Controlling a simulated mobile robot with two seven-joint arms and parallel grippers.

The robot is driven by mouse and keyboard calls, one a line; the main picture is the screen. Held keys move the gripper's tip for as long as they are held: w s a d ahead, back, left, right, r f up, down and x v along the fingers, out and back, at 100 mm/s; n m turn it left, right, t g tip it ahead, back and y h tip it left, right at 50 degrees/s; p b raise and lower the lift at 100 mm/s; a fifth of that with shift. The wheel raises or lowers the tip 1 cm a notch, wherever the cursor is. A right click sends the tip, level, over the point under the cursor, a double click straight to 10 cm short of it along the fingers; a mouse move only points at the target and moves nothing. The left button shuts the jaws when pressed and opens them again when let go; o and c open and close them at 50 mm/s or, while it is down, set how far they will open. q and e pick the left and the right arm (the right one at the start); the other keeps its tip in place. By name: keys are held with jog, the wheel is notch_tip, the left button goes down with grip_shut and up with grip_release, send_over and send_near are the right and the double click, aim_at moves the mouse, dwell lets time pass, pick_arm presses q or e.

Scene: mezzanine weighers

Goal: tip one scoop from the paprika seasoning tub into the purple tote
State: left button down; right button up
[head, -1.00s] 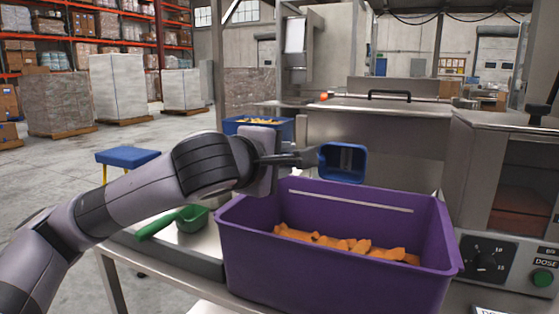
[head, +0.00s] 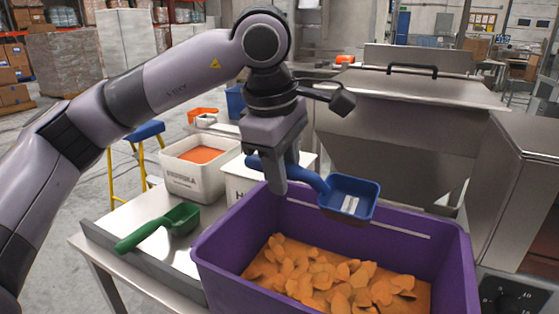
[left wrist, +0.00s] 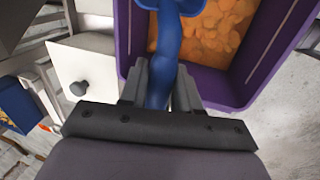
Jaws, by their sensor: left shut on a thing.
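My left gripper (head: 277,170) is shut on the handle of a blue scoop (head: 350,197). The scoop's bowl is over the back part of the purple tote (head: 225,250), tilted towards the head camera. I see blue inside and a pale patch, but no seasoning in it. The tote holds orange chips (head: 330,280). The paprika seasoning tub (head: 185,178), white with orange-red powder, stands left of the tote, behind my gripper. In the left wrist view the blue scoop (left wrist: 168,50) runs from my fingers to the tote (left wrist: 238,88). My right gripper is not in view.
A green scoop (head: 165,225) lies on the steel table left of the tote. A white lidded tub (head: 240,180) stands partly hidden behind my gripper. A steel hopper machine (head: 400,120) is close behind the tote, and a machine with a dial (head: 500,295) is at the right.

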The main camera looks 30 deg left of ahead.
pick_arm(q)
jog(key=shift+w+r+g+p, duration=0.1)
jog(key=shift+r+g+p, duration=0.9)
jog(key=shift+p, duration=1.45)
jog(key=p, duration=0.1)
jog(key=g+p, duration=0.1)
jog(key=p, duration=0.1)
jog(key=shift+w+r+g+p, duration=0.15)
jog(key=shift+r+g+p, duration=0.15)
jog(key=shift+r, duration=0.1)
jog(key=shift+w+r+g+p, duration=0.15)
jog(key=shift+g+p, duration=0.25)
jog(key=shift+p, duration=0.45)
jog(key=shift+g+p, duration=0.3)
jog(key=shift+p, duration=0.1)
